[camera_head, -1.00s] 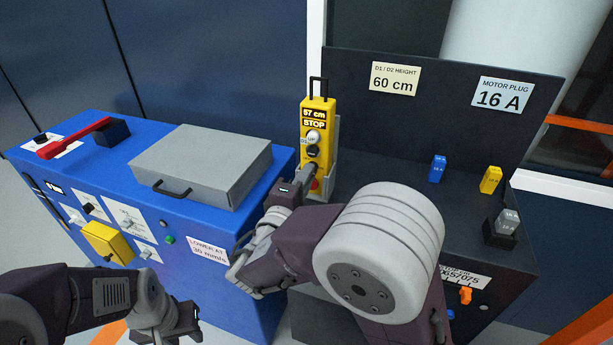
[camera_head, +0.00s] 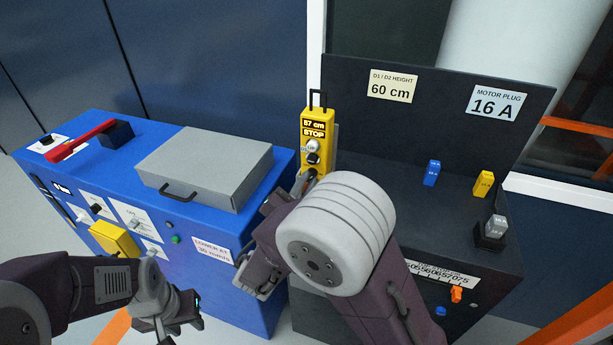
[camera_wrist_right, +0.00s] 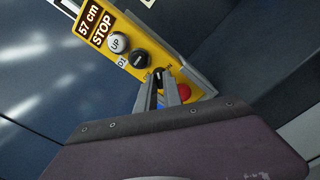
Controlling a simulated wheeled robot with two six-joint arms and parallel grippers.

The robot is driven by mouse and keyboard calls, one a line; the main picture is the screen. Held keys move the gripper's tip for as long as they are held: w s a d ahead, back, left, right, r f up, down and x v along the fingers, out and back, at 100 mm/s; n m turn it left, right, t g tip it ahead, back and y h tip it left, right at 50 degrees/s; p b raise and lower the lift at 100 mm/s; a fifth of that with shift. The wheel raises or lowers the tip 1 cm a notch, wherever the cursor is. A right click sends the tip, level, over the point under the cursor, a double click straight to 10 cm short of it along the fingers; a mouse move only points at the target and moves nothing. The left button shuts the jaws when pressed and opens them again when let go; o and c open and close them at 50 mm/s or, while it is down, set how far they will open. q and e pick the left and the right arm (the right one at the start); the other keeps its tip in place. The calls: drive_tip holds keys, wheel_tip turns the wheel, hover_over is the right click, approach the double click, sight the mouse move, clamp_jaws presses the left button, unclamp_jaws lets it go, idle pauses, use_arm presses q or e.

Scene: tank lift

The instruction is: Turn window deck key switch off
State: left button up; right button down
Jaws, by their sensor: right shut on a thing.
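A yellow control pendant (camera_head: 318,120) stands upright against the left side of the dark bench. It reads "57 cm" and "STOP". In the right wrist view the pendant (camera_wrist_right: 124,40) shows a pale UP button (camera_wrist_right: 118,42), a black knob (camera_wrist_right: 140,59) beside a D1 label, a small black switch (camera_wrist_right: 159,73) below it and a red button (camera_wrist_right: 184,91). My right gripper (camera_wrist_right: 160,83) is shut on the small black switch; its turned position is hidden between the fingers. My left gripper (camera_head: 190,308) hangs low in front of the blue cabinet, its jaws unclear.
The blue cabinet (camera_head: 215,290) carries a grey case (camera_head: 205,165) and a red lever (camera_head: 80,142). The dark bench (camera_head: 385,200) holds a blue plug (camera_head: 432,173), a yellow plug (camera_head: 484,183) and a grey plug (camera_head: 496,228).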

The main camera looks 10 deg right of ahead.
drive_tip(key=shift+n+p, duration=3.15)
drive_tip(key=shift+n, duration=0.65)
drive_tip(key=c, duration=1.8)
unclamp_jaws()
drive_tip(key=shift+o, duration=0.2)
drive_tip(key=shift+s+a, duration=0.1)
drive_tip(key=v, duration=0.8)
drive_tip(key=shift+s+a, duration=0.25)
drive_tip(key=shift+s, duration=0.05)
